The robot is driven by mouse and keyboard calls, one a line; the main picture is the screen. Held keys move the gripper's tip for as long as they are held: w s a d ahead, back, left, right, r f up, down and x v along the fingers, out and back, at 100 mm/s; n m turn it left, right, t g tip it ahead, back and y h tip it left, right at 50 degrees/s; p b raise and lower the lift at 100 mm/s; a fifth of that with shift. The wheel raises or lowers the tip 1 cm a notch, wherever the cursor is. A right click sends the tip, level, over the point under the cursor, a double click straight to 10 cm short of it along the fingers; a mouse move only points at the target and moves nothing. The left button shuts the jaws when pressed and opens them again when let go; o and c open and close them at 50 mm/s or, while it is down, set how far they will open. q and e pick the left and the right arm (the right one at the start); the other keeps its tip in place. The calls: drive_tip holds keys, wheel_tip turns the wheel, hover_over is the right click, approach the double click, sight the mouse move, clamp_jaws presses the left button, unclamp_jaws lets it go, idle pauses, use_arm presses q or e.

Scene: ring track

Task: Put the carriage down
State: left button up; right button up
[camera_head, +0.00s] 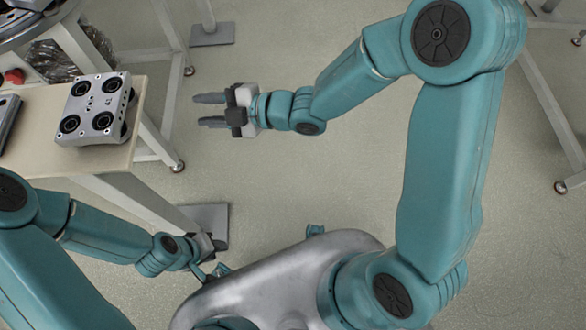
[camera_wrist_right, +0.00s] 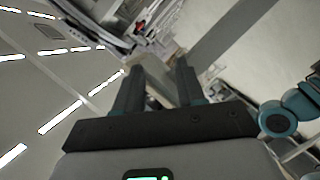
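The carriage (camera_head: 97,108) is a silver-grey block with black round wheels at its corners. It rests on a beige table top (camera_head: 35,150) at the left of the head view, near the table's right edge, and no gripper touches it. My right gripper (camera_head: 204,110) is to the right of the carriage, apart from it, its fingers pointing left. Those fingers are apart and empty, and they also show spread in the right wrist view (camera_wrist_right: 158,75). My left gripper (camera_head: 212,244) is low, beside the table's front side; its fingers are too hidden to tell.
Another grey metal part (camera_head: 8,118) lies at the table's left end. A red button (camera_head: 14,76) and a clear plastic bag (camera_head: 65,60) are behind the table. White table legs with feet (camera_head: 178,166) stand on the floor. The floor under my right arm is clear.

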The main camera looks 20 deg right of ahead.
drive_tip(key=s+d+f+m+g+h, duration=0.1)
drive_tip(key=s+d+f+m+h, duration=0.15)
drive_tip(key=f+m, duration=0.45)
drive_tip(key=s+d+f+m+g+h, duration=0.2)
drive_tip(key=s+d+f+m, duration=0.2)
drive_tip(key=f, duration=0.4)
drive_tip(key=s+d+f+m+g+h, duration=0.1)
drive_tip(key=s+d+f+m+h, duration=0.2)
drive_tip(key=f+m, duration=0.4)
drive_tip(key=s+d+f+m+g+h, duration=0.1)
drive_tip(key=s+f+m+g, duration=0.3)
drive_tip(key=s, duration=0.6)
wheel_tip(320, 180, down, 2)
drive_tip(key=shift+s+d+f+m, duration=0.2)
drive_tip(key=shift+d+m, duration=0.15)
drive_tip(key=shift+m, duration=0.75)
drive_tip(key=shift+r, duration=0.1)
wheel_tip(320, 180, up, 16)
drive_tip(key=p, duration=1.6)
